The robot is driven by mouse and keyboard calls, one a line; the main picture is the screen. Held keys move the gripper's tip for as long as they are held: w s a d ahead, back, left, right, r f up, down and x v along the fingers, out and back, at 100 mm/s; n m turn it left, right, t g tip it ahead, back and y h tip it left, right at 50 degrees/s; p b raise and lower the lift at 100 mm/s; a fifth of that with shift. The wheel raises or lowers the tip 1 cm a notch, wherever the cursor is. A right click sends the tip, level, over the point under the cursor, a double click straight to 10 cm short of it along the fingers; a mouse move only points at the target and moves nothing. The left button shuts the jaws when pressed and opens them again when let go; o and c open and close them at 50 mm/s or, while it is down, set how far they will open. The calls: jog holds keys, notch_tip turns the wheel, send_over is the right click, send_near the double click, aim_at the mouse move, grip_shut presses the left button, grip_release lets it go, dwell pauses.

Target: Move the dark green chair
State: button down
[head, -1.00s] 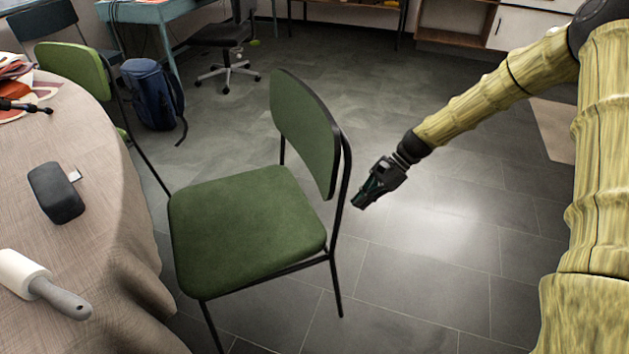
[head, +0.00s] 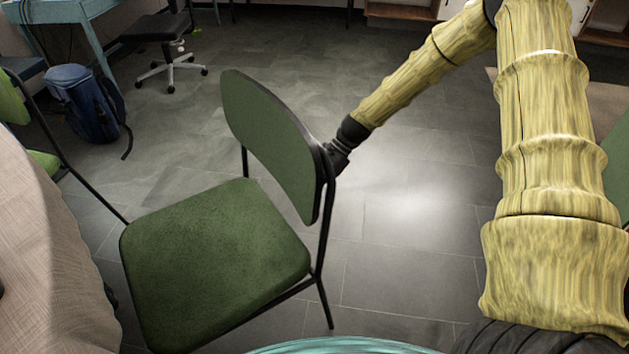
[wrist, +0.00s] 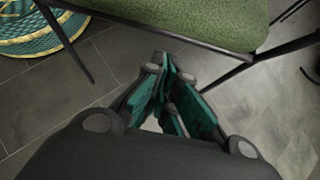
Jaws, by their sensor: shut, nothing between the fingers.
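The dark green chair (head: 215,255) stands upright in the middle left of the head view, with its seat towards the table and its backrest (head: 265,140) on the right. My arm reaches to the backrest's right edge, and the backrest hides my gripper's fingers in the head view. In the wrist view my gripper (wrist: 168,75) is shut and empty. The chair's green seat (wrist: 200,20) and dark frame lie just beyond the fingertips. I cannot tell whether my gripper touches the chair.
A cloth-covered table (head: 45,270) is close to the chair's left. A lighter green chair (head: 12,105), a blue backpack (head: 85,105) and a black swivel chair (head: 160,30) stand farther back. The tiled floor (head: 400,240) is open on the right.

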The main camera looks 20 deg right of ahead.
aim_at(150, 270)
jog(key=s+a+f+b, duration=0.1)
jog(key=a+f+b, duration=0.1)
jog(key=a, duration=0.5)
jog(key=shift+f, duration=0.35)
jog(key=s+a+p, duration=0.2)
jog(key=a+p, duration=0.2)
jog(key=a, duration=0.9)
jog(key=s+a+p, duration=0.2)
jog(key=a+p, duration=0.2)
jog(key=a, duration=0.9)
jog(key=s+a+p, duration=0.2)
jog(key=a+p, duration=0.2)
jog(key=a, duration=0.9)
jog(key=shift+s+a+r, duration=0.1)
jog(key=shift+s+a, duration=0.15)
jog(key=shift+a, duration=0.15)
jog(key=shift+d, duration=0.1)
